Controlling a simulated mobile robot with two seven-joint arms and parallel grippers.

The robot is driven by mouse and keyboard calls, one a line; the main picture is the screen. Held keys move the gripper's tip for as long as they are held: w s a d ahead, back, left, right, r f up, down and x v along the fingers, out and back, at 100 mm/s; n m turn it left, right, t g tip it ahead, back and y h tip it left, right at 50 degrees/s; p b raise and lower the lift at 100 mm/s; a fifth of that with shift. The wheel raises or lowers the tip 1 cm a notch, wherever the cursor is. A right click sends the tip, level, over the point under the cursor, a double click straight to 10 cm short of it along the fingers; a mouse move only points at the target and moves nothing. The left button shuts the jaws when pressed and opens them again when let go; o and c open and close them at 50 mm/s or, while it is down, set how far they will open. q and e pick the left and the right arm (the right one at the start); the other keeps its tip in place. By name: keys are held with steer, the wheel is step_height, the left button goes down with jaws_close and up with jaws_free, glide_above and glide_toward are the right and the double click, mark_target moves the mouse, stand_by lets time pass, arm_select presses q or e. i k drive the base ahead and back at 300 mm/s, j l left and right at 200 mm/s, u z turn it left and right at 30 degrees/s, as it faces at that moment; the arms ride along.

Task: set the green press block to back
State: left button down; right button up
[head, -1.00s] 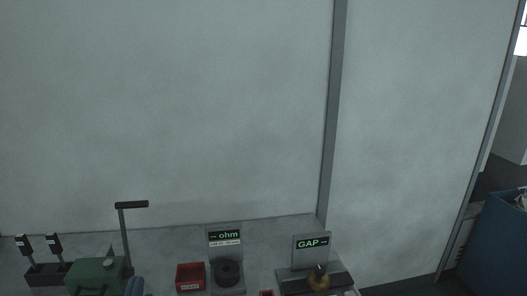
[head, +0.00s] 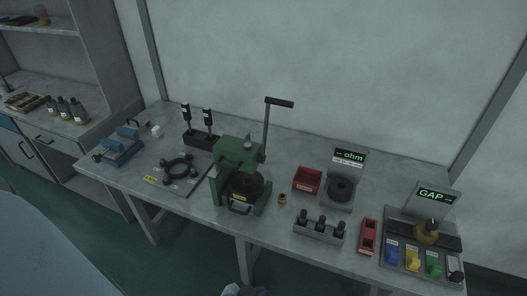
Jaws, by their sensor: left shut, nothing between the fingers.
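The green press (head: 238,152) stands at the middle of the table, with a dark round part (head: 243,186) low in its frame and a yellow label and handle at its front. Its black-gripped lever (head: 279,103) stands upright at the back right of its top block. My left gripper (head: 243,290) shows only at the bottom edge, well below and in front of the table, shut and apart from the press. Most of it is cut off. My right gripper is not in view.
The table holds a red bin (head: 307,180), the ohm meter (head: 349,158), a rack of black pieces (head: 320,226), a red tray (head: 368,237) and the GAP station (head: 437,197) to the right. A ring fixture (head: 178,169) and blue device (head: 121,149) are left. Shelves stand far left.

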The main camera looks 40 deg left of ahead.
mark_target(229, 153)
steer(key=u, duration=1.35)
